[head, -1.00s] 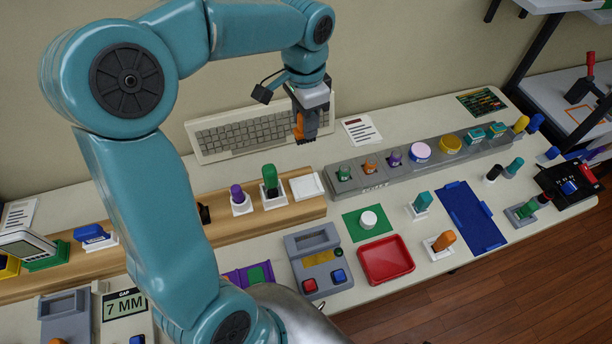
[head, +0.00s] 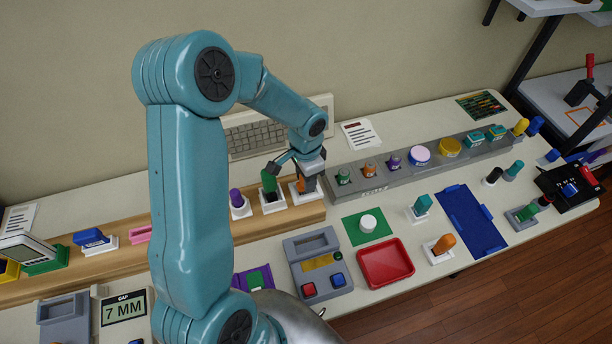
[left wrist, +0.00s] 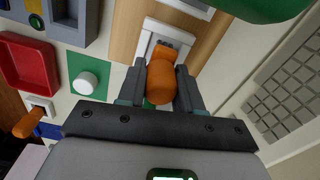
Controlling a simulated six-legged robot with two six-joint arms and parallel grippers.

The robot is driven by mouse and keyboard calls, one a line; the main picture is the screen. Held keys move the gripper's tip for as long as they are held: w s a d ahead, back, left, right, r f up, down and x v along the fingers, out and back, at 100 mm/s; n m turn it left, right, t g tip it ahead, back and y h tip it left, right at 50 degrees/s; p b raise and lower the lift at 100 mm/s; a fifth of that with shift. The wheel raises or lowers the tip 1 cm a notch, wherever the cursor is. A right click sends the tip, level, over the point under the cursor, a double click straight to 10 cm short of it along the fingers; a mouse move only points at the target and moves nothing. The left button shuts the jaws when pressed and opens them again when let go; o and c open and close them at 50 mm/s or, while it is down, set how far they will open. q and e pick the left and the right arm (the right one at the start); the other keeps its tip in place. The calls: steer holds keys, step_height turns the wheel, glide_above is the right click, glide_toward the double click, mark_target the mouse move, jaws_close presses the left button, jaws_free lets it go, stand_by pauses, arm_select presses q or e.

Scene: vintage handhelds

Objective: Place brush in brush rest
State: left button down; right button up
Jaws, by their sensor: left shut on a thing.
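My left gripper (head: 308,176) is shut on an orange-handled brush (left wrist: 160,82). The brush lies between the two dark fingers in the left wrist view. A white brush rest (head: 317,197) sits at the right end of the wooden rail. In the head view the gripper and brush are low over this rest. In the left wrist view the brush's far end lies within the outline of the white rest (left wrist: 145,40). I cannot tell whether the brush touches its bottom. My right gripper is not in view.
A green-handled tool (head: 269,181) stands in a white holder close left of the gripper, with a purple one (head: 236,198) beyond. A grey rack (head: 400,176) of jars lies to the right. A keyboard (head: 258,138) is behind. A red tray (head: 386,262) lies in front.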

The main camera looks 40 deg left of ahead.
arm_select(q)
steer(key=shift+r, duration=0.15)
steer(key=shift+s, duration=0.15)
steer(key=shift+f+b, duration=0.3)
steer(key=c, duration=0.8)
jaws_free()
steer(key=shift+w, duration=0.2)
steer(key=shift+o, duration=0.2)
steer(key=shift+r, duration=0.1)
steer(key=shift+s, duration=0.15)
